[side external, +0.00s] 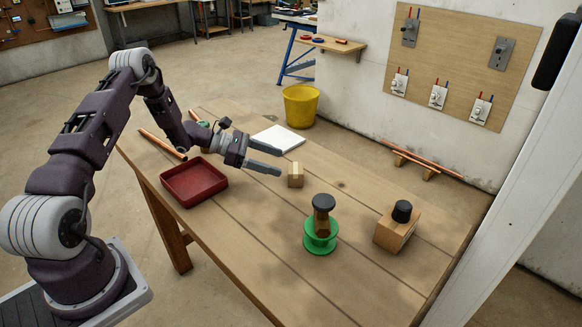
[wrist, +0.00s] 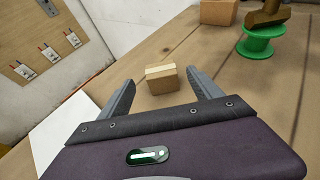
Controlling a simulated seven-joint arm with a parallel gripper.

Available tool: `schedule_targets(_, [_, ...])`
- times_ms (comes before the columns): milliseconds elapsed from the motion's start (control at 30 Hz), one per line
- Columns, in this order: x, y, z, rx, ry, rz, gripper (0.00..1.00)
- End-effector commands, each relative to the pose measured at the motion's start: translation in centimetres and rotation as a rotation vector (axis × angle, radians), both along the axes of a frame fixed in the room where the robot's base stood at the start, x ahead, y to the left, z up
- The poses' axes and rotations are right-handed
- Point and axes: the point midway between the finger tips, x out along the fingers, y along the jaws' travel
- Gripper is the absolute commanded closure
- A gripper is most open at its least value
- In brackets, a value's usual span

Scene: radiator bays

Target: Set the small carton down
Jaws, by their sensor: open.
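The small carton (side external: 295,175) is a light brown box with a paler band on top. It stands on the wooden table near the middle. In the wrist view the carton (wrist: 162,79) sits just ahead, between the lines of the two fingers. My gripper (side external: 281,161) is open, with its fingertips just left of the carton in the side view. In the wrist view my gripper (wrist: 161,88) shows its fingers spread wide, apart from the carton on both sides. Nothing is held.
A red tray (side external: 194,182) and a copper pipe (side external: 162,144) lie left of my gripper. A white sheet (side external: 278,139) lies behind it. A green spool (side external: 320,237) with a dark-topped wooden piece and a wooden block with a black knob (side external: 397,229) stand to the right.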

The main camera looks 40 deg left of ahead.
Motion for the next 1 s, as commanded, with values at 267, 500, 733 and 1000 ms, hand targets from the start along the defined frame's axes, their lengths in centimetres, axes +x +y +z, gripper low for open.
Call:
schedule_targets(267, [-3.0, 3.0, 1.7, -0.001, -0.001, 0.0, 0.26])
schedule_targets(500, [-3.1, 0.9, 4.5, 0.068, -0.03, -0.098, 0.26])
schedule_targets(733, [-9.9, -12.4, 17.6, 0.552, -0.224, -0.719, 0.26])
schedule_targets(1000, [-27.6, -19.6, 24.9, 1.322, -0.561, -1.418, 0.26])
